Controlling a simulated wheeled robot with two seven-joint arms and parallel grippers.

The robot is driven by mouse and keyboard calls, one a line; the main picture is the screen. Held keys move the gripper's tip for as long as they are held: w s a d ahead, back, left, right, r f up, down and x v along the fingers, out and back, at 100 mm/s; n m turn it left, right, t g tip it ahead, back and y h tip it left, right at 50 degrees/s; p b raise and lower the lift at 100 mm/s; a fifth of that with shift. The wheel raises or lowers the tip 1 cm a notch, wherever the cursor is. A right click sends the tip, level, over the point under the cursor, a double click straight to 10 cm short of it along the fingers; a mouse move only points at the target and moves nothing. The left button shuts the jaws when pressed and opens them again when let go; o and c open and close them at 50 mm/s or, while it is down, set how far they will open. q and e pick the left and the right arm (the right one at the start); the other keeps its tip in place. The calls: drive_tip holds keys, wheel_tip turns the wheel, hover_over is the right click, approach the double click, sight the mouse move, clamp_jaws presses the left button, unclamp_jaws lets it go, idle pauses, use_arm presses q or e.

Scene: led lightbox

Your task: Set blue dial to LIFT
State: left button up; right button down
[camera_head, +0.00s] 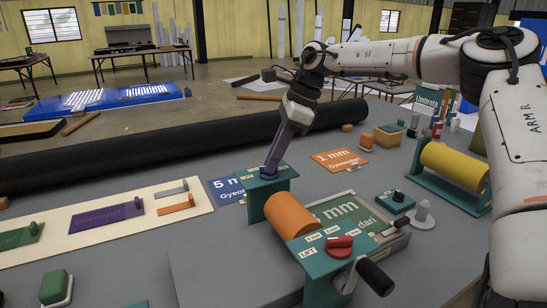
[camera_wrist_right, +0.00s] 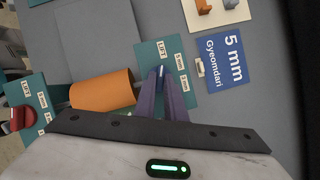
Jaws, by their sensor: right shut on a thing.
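My right gripper (camera_head: 268,172) reaches down to the teal end panel (camera_head: 253,184) at the far end of the orange roller (camera_head: 290,215). In the right wrist view its purple fingers (camera_wrist_right: 162,72) come together over that panel (camera_wrist_right: 150,53), beside the printed LIFT label and several smaller markings. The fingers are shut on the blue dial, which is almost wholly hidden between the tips. I cannot read which marking the dial points to. A red dial (camera_head: 340,246) sits on the near teal end panel (camera_head: 322,257), which also has a LIFT label. My left gripper is not in view.
A black-handled crank (camera_head: 375,278) sticks out at the near panel. A green "mm" board (camera_head: 350,215) lies beside the roller. A blue "5 mm" card (camera_head: 226,190) and an orange "1 mm" card (camera_head: 339,160) lie beyond. A yellow roller (camera_head: 453,166) stands right.

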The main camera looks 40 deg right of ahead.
idle(0.5)
drive_tip(key=c, duration=1.8)
unclamp_jaws()
drive_tip(key=v, duration=1)
drive_tip(key=shift+r+b, duration=0.2)
drive_tip(key=shift+b, duration=0.1)
